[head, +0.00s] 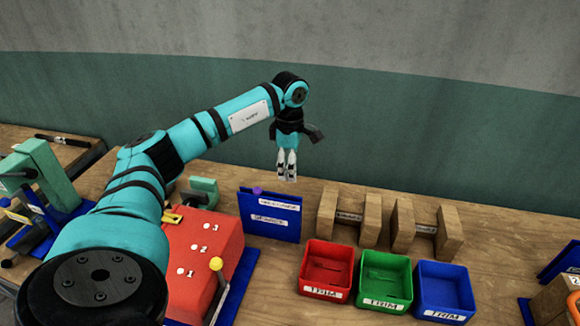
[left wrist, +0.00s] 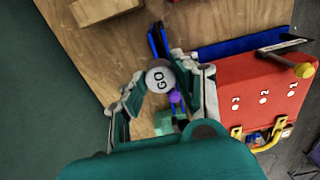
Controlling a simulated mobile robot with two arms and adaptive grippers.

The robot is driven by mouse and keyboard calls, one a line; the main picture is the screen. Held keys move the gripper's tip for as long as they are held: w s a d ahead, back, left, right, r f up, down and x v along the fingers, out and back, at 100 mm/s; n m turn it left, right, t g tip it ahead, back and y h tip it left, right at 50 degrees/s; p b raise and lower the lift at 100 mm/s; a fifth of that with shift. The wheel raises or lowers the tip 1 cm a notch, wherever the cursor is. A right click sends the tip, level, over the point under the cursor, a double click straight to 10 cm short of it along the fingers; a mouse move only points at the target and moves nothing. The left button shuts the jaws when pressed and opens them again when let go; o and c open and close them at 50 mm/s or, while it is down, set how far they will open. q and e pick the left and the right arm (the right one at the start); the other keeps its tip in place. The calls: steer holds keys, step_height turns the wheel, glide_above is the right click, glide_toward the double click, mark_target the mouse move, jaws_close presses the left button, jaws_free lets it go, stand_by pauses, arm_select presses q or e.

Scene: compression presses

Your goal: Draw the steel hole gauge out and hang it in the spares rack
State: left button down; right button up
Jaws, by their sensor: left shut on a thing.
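My left gripper (head: 287,178) is raised above the bench, pointing down, behind the blue upright panel. In the left wrist view its fingers (left wrist: 165,92) are shut on a round grey gauge (left wrist: 160,78) whose end face is marked "GO". In the head view the gauge cannot be told apart from the fingers. The blue panel (head: 270,222), which looks like the rack, stands on the bench with two white labels too small to read. A purple-headed piece (head: 257,190) sits at its top edge; it also shows below the gauge in the left wrist view (left wrist: 175,97). My right gripper is out of view.
A red block (head: 205,250) numbered 1 to 3, with a yellow-knobbed lever (head: 216,264), stands left of the panel. Two wooden stands (head: 372,220) (head: 452,240) are to the right. Red (head: 325,291), green (head: 385,302) and blue (head: 445,312) bins stand in front of them.

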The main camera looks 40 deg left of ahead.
arm_select(q)
steer(key=shift+r, duration=0.1)
steer(key=shift+f+b, duration=0.55)
steer(key=shift+f, duration=0.4)
steer(key=shift+f+b, duration=1.8)
steer(key=shift+f, duration=1.15)
steer(key=c, duration=0.9)
jaws_free()
steer(key=shift+r, duration=0.15)
step_height(320, 180, up, 12)
steer(key=shift+f, duration=0.1)
steer(key=shift+s, duration=0.1)
